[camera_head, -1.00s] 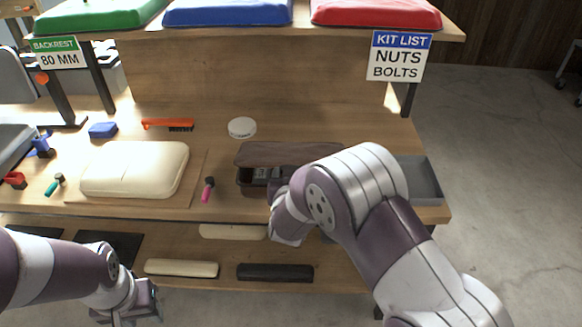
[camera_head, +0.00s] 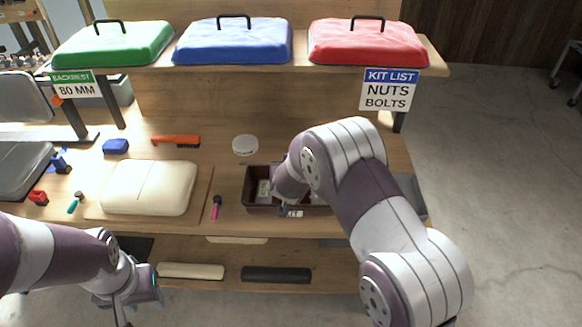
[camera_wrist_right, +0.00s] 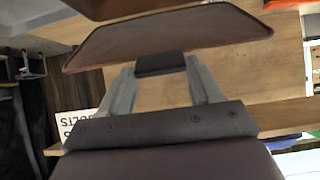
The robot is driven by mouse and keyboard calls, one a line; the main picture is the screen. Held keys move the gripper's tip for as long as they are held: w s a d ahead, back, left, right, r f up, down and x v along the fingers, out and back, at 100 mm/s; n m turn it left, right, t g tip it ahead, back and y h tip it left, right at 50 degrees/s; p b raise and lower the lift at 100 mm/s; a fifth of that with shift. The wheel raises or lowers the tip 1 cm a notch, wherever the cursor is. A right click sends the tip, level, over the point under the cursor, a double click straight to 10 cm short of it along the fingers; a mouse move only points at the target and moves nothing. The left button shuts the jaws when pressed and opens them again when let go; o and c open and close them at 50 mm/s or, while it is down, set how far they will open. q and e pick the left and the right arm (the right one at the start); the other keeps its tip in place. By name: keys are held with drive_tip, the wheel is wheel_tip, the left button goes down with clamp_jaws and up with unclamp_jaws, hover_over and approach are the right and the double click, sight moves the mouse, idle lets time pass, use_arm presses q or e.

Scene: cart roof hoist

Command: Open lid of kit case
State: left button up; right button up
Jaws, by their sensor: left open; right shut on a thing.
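The kit case (camera_head: 250,206) is a dark brown box on the bench, right of the cream cushion. Its top shows open, with pale items inside; my right arm covers its right part. In the right wrist view my right gripper (camera_wrist_right: 160,66) is shut on a dark tab on the edge of the brown lid (camera_wrist_right: 170,36). The lid's angle is hard to tell, as my forearm hides most of it in the head view. My left gripper (camera_head: 130,298) is open and empty, low in front of the bench at the left.
A cream cushion (camera_head: 148,188), a pink-handled tool (camera_head: 216,207), a white round tub (camera_head: 245,145) and an orange brush (camera_head: 176,141) lie nearby. A grey tray (camera_head: 411,194) stands right of the case. Green, blue and red covers sit on the shelf above.

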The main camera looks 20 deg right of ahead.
drive_tip(key=shift+w+r, duration=0.1)
drive_tip(key=shift+r, duration=0.1)
drive_tip(key=o, duration=1.5)
drive_tip(key=shift+f, duration=0.1)
drive_tip(key=v, duration=1.2)
drive_tip(key=shift+s, duration=0.35)
